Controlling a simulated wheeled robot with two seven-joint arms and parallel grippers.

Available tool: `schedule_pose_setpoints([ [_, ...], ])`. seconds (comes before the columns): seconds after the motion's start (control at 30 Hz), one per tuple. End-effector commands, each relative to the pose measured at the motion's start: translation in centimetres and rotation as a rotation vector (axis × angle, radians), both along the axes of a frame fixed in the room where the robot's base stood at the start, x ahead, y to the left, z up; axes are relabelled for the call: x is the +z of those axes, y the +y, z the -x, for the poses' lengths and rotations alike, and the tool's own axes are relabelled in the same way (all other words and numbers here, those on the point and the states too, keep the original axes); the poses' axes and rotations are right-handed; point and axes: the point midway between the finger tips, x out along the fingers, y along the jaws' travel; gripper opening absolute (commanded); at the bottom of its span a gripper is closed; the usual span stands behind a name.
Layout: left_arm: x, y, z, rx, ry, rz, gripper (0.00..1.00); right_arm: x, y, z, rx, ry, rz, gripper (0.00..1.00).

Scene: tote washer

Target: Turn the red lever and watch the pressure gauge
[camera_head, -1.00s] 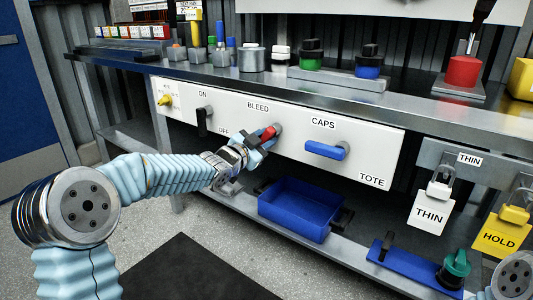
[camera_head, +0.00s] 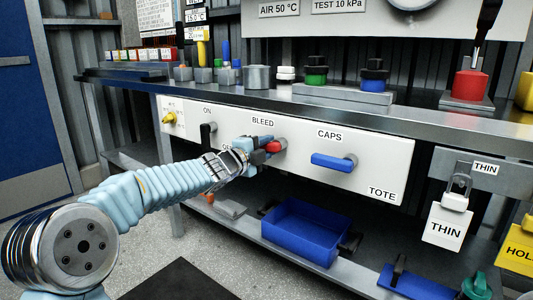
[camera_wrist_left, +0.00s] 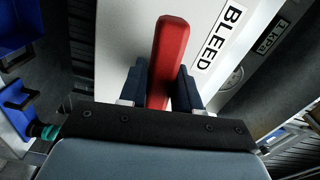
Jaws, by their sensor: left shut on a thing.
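The red lever (camera_head: 273,147) sits under the BLEED label on the white front panel. My left gripper (camera_head: 260,148) is shut on the red lever. In the left wrist view the lever (camera_wrist_left: 168,60) stands between the two dark fingers, beside the BLEED label. The pressure gauge (camera_head: 414,3) is cut off by the top edge of the head view. Only the bottom of its dial shows, and I see no needle or reading there. My right gripper is not in view.
A blue lever (camera_head: 333,161) under CAPS is right of the red lever. A black lever (camera_head: 207,135) and a yellow knob (camera_head: 170,118) are to its left. A blue bin (camera_head: 300,238) stands on the shelf below. A THIN tag (camera_head: 446,228) hangs at right.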

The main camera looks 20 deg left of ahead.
Motion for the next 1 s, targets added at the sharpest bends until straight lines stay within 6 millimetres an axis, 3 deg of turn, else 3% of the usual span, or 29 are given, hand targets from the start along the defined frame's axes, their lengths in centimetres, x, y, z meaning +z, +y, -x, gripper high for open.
schedule_pose_setpoints([
  [0.3, 0.11, -0.03, -0.01, -0.001, -0.041, -0.12, 0.0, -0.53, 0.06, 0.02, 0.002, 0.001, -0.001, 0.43],
  [0.87, 0.2, -0.06, -0.01, -0.002, -0.051, -0.149, 0.0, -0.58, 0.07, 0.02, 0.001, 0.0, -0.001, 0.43],
  [0.9, 0.2, -0.06, -0.01, -0.002, -0.051, -0.149, 0.37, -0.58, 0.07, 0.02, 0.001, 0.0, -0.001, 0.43],
  [1.0, 0.23, -0.06, -0.01, -0.001, -0.05, -0.148, 0.52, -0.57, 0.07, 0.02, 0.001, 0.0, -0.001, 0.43],
])
